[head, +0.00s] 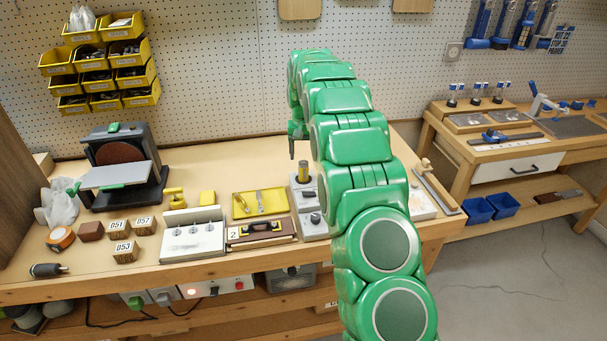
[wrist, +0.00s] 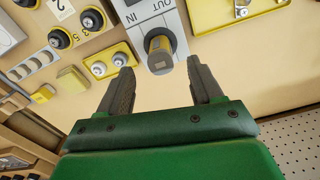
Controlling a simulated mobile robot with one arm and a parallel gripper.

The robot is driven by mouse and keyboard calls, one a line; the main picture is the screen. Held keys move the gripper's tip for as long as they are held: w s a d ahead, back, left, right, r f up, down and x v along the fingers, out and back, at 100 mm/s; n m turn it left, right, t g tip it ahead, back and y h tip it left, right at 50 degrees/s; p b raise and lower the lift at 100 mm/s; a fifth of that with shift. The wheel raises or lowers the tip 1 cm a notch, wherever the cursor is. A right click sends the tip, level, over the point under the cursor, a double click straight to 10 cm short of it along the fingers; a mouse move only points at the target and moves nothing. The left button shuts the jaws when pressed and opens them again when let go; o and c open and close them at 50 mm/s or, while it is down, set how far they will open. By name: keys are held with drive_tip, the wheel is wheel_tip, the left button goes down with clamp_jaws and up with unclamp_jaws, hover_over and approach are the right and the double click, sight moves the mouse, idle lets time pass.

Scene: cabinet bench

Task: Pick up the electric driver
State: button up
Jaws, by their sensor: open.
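A short upright cylinder with a dark body and yellowish band (head: 303,172) stands in a grey block on the bench. In the wrist view the cylinder (wrist: 160,53) stands beside the words IN and OUT. I cannot tell whether it is the electric driver. A dark tool-like thing with a thin tip (head: 47,270) lies at the bench's front left; it may be the driver. My gripper (wrist: 160,70) is open and empty, with the upright cylinder in the gap just beyond its fingertips. In the head view my gripper (head: 297,140) is partly hidden behind my arm, above the block.
A yellow tray (head: 243,212) with metal tools lies left of the grey block (head: 308,228). A white panel with several knobs (head: 190,249), numbered wooden blocks (head: 125,253) and a disc sander (head: 150,190) stand further left. My arm hides part of the bench's right side.

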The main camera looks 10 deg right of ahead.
sight(303, 170)
drive_tip(key=shift+w+f, duration=0.3)
drive_tip(key=shift+f, duration=0.05)
drive_tip(key=shift+d+f, duration=0.1)
drive_tip(key=shift+f, duration=3.7)
clamp_jaws()
drive_tip(key=shift+r, duration=0.1)
